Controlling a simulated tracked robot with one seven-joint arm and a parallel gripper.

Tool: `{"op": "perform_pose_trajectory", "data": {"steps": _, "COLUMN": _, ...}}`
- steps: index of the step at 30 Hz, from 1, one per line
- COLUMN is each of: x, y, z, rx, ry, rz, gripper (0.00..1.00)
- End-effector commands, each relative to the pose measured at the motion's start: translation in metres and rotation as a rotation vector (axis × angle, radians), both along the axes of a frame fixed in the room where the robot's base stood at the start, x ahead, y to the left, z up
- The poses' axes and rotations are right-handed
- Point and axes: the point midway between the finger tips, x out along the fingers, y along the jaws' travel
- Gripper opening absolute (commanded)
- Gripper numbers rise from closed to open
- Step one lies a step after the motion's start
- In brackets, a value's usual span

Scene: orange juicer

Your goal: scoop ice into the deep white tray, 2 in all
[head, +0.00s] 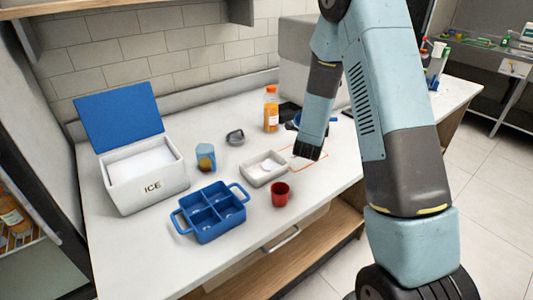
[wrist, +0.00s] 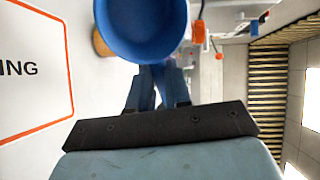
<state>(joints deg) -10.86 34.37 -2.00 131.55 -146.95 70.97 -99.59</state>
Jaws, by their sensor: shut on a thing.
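My gripper (wrist: 158,88) is shut on the handle of a blue scoop (wrist: 145,28), whose round bowl fills the top of the wrist view. In the head view my arm hides the fingers.
A blue four-compartment tray (head: 181,222) with two handles stands in front, beside a red cup (head: 281,194). An orange-outlined zone (wrist: 72,75) marks the counter.

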Motion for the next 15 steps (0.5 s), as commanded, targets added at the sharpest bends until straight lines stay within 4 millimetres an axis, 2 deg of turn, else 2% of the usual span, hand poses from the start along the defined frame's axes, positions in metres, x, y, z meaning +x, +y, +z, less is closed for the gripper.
{"op": "perform_pose_trajectory", "data": {"steps": 8, "x": -0.007, "y": 0.025, "z": 0.004, "rx": 0.018, "ry": 0.117, "rz": -0.225, "gripper": 0.0}}
{"op": "perform_pose_trajectory", "data": {"steps": 15, "x": -0.03, "y": 0.055, "z": -0.002, "rx": 0.057, "ry": 0.232, "rz": -0.451, "gripper": 0.0}}
